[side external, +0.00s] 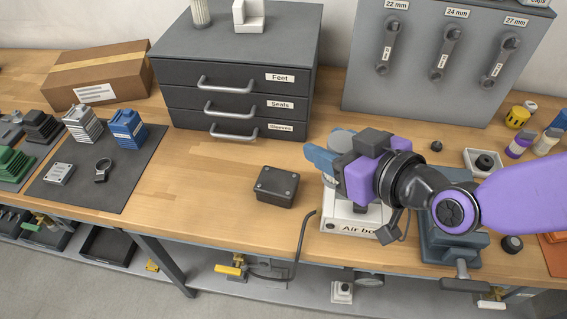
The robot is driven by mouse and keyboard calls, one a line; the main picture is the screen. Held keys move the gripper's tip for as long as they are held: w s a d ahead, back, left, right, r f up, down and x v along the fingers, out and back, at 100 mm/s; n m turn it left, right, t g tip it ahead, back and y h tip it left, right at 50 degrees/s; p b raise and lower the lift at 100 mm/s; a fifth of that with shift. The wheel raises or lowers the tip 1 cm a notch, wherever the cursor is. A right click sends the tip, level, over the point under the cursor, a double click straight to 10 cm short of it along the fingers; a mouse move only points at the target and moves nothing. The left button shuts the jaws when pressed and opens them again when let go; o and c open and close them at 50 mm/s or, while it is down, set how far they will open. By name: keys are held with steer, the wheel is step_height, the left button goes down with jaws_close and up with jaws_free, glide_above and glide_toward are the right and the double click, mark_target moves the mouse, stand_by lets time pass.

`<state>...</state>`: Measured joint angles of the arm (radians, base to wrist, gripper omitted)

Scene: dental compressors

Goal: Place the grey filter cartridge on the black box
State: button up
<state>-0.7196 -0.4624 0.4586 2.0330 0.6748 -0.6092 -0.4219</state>
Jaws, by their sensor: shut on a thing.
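The black box (276,187) is a small dark box with screws at its lid corners. It sits on the wooden bench left of my gripper, and its lid is bare. My gripper (322,158) has blue fingers pointing left and is over the white box labelled "Air box" (348,227). It is shut on the grey filter cartridge, which is mostly hidden by the fingers and hand, so its outline and tilt are unclear. My gripper is apart from the black box, to its upper right in the picture.
A grey wrench panel (425,90) is at the back right. A vise (455,245) stands right of the air box. A bent dark hose (302,240) hangs by the front edge.

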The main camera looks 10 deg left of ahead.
steer(key=w+a+f, duration=0.2)
steer(key=a+f, duration=0.1)
steer(key=w+a+f, duration=0.2)
steer(key=a+f, duration=0.1)
steer(key=a, duration=0.1)
steer(key=w+a+f, duration=0.3)
steer(key=shift+a, duration=0.25)
steer(key=shift+w+a+f, duration=0.15)
steer(key=shift+f, duration=1.65)
steer(key=shift+f, duration=0.2)
steer(key=o, duration=1.2)
steer(key=shift+r, duration=0.1)
